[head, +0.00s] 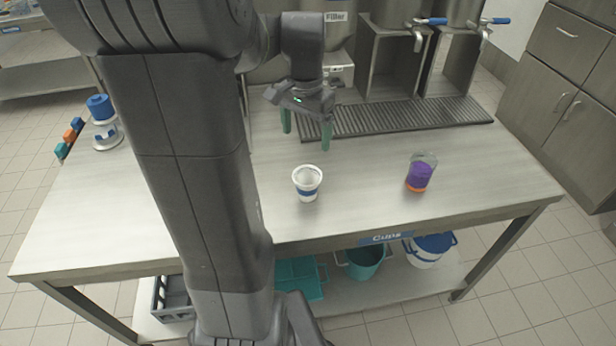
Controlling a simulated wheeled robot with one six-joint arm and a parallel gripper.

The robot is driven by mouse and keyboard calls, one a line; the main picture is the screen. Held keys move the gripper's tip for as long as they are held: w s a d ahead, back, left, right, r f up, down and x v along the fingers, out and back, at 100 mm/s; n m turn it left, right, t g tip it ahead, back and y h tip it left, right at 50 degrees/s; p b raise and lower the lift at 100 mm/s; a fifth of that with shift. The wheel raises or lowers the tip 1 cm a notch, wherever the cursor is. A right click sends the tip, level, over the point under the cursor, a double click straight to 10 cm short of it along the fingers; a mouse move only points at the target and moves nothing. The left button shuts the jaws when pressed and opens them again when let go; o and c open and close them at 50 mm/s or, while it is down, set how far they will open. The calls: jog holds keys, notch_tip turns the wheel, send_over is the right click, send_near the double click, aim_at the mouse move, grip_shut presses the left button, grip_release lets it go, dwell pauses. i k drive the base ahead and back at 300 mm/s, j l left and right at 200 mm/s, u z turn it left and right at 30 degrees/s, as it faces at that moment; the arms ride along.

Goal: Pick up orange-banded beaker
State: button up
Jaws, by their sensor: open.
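The beaker with an orange band (417,187) at its base stands upright on the right part of the steel table (370,212). It is clear glass and looks filled with something purple. My gripper (306,136) is open and empty, pointing down above the table, to the left of the beaker and farther back. Its two green fingertips are apart, and no object shows between them.
A white cup with a blue band (307,184) stands on the table between my arm and the beaker. Behind are a drip grate (400,117) and metal dispensers with blue-handled taps (436,21). The tabletop around the beaker is clear.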

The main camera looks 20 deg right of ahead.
aim_at(422, 166)
jog(key=k+l+u, duration=0.3)
jog(key=k+l, duration=0.25)
jog(key=l, duration=0.3)
jog(key=k+l+u, duration=0.3)
jog(key=k+l, duration=0.35)
jog(key=l, duration=0.15)
